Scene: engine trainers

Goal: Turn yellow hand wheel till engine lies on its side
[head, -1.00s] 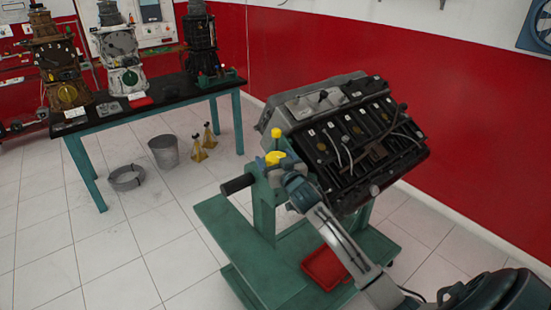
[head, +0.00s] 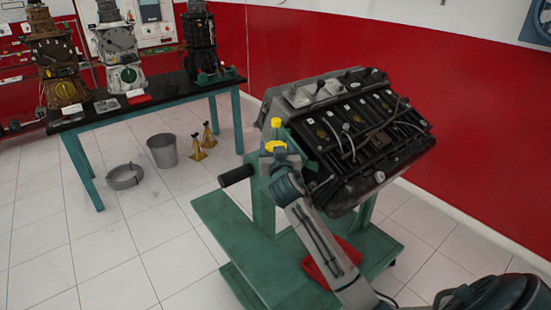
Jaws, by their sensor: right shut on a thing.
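The engine (head: 355,140) is mounted on a green wheeled stand (head: 262,215) and sits tilted, with its top face turned toward me and to the right. The yellow hand wheel (head: 275,146) shows only in part at the stand's head, left of the engine. My right gripper (head: 274,160) is at the wheel and shut on it; the wrist hides the fingertips and much of the wheel. My left gripper is out of the frame.
A black handle (head: 236,176) sticks out left from the stand. A red tray (head: 331,262) lies on the stand's base. A bench (head: 150,106) with several engine parts stands at the back left. A bucket (head: 162,150), a grey ring (head: 124,177) and yellow jack stands (head: 204,142) are on the floor.

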